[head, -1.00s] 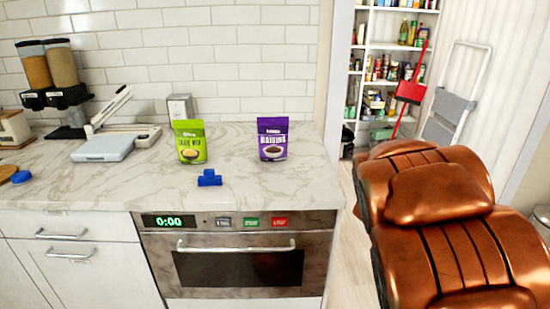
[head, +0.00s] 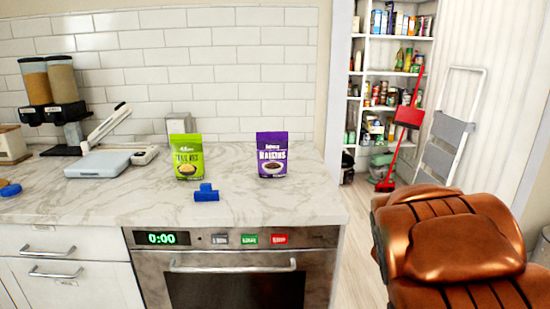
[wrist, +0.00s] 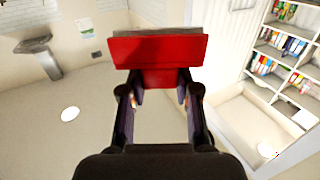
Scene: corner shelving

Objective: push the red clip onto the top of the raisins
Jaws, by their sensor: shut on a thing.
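The raisins bag (head: 272,155) is purple and stands upright on the marble counter in the head view, to the right of a green trail mix bag (head: 185,157). Its top edge is bare, with no clip on it. The red clip (wrist: 158,50) shows in the wrist view as a wide red bar with a narrower red part below it. My gripper (wrist: 160,88) is shut on that narrower part. The raisins are not seen in the wrist view, and neither my gripper nor the red clip shows in the head view.
A blue clip (head: 206,193) lies on the counter in front of the trail mix. A scale (head: 97,164) and dispensers (head: 50,90) stand left. The oven (head: 235,280) is below the counter edge. Shelves (wrist: 275,60), a red broom (head: 408,117) and a step ladder (head: 447,128) are right.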

